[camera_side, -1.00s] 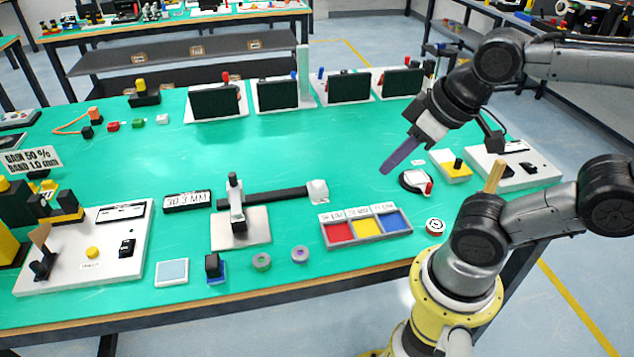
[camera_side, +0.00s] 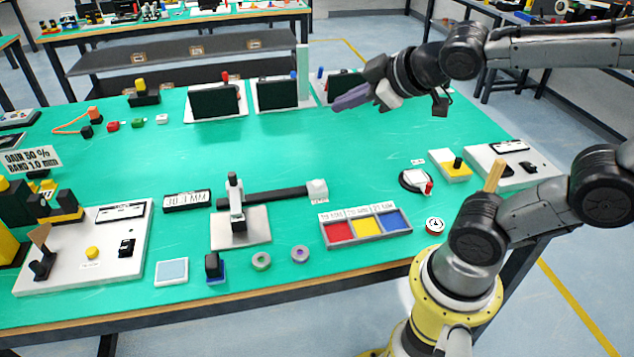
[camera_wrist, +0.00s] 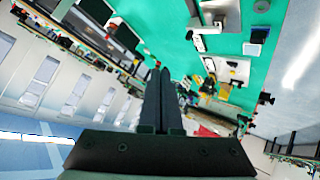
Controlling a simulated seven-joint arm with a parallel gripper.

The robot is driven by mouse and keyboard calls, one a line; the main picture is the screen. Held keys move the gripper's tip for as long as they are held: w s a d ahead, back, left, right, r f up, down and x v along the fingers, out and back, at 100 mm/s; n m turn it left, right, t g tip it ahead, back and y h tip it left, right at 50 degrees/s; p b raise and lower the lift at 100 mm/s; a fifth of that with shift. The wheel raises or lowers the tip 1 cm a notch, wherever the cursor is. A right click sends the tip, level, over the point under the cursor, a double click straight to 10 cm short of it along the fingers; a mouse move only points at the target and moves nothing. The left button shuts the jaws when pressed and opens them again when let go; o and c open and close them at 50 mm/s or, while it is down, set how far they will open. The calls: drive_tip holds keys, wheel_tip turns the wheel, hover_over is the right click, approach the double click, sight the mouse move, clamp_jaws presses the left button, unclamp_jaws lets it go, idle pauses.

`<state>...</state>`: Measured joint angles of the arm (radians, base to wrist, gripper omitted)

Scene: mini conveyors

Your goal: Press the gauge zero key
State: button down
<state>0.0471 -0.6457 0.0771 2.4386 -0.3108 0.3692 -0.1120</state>
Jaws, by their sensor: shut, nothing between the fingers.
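The gauge (camera_side: 237,222) stands on a pale plate at the middle of the green table, with a post and a dark beam reaching right. Its display (camera_side: 187,200), reading about 30.3 MM, lies to its left. A small black key on a blue base (camera_side: 214,268) sits in front of the gauge; I cannot tell whether it is the zero key. My gripper (camera_side: 337,104) is shut and empty, raised above the back of the table, well behind and right of the gauge.
A tray with red, yellow and blue compartments (camera_side: 340,243) lies right of the gauge. A white panel with a yellow button (camera_side: 70,270) is at left. Dark-screened units (camera_side: 277,94) line the back. The table's middle behind the gauge is clear.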

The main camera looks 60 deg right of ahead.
drive_tip(key=w+d+n+t, duration=0.1)
drive_tip(key=w+d+n, duration=0.1)
drive_tip(key=w, duration=0.4)
drive_tip(key=n+g+y, duration=0.2)
drive_tip(key=n, duration=0.1)
hover_over(322, 183)
wheel_tip(322, 183, down, 18)
drive_tip(key=shift+a, duration=0.2)
drive_tip(key=shift+f, duration=4.4)
drive_tip(key=shift+f, duration=0.15)
drive_tip(key=shift+f, duration=0.25)
